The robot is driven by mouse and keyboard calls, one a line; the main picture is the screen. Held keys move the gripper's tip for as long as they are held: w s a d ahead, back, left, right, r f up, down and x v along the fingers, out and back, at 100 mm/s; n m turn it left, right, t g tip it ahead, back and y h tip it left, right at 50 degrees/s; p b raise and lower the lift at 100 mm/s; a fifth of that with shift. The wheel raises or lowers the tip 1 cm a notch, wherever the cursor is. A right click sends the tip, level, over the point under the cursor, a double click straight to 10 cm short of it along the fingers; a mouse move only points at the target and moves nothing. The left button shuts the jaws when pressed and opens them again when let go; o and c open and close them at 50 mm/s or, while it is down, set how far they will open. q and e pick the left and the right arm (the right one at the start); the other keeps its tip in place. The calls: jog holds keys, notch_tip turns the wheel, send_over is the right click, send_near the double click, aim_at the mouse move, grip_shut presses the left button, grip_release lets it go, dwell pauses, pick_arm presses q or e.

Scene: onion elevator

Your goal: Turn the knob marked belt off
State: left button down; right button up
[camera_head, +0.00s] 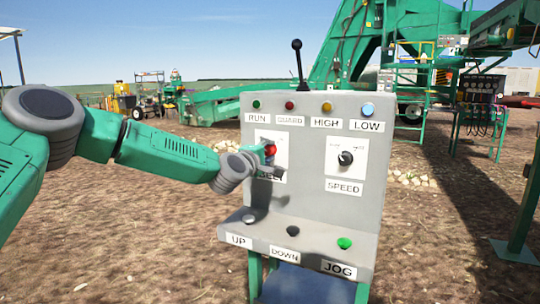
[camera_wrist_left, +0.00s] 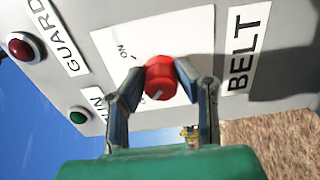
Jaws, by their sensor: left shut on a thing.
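The red belt knob (camera_head: 270,149) sits on a white plate on the upper left of the grey control panel (camera_head: 310,215). In the left wrist view the knob (camera_wrist_left: 160,78) is between my fingers, with ON marked on the plate and a BELT label (camera_wrist_left: 243,52) beside it. A pale line shows on the knob's face, near the plate's other mark. My left gripper (camera_wrist_left: 158,84) is shut on the knob, one finger on each side. In the head view my gripper and wrist partly cover the BELT label. My right gripper is in neither view.
A black speed knob (camera_head: 345,158) is right of the belt knob. Lamps line the panel's top, and a black-tipped lever (camera_head: 298,60) rises behind it. UP, DOWN and JOG buttons (camera_head: 344,243) sit on the lower ledge. Green machinery (camera_head: 345,45) stands behind.

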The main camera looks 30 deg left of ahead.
pick_arm(q)
jog(key=shift+a+f, duration=0.15)
jog(key=shift+f, duration=0.1)
jog(key=c, duration=1.3)
grip_release()
jog(key=shift+o, duration=0.4)
jog(key=shift+a, duration=0.1)
jog(key=shift+s, duration=0.1)
jog(key=shift+s, duration=0.2)
jog(key=s, duration=1.1)
jog(key=shift+s, duration=0.2)
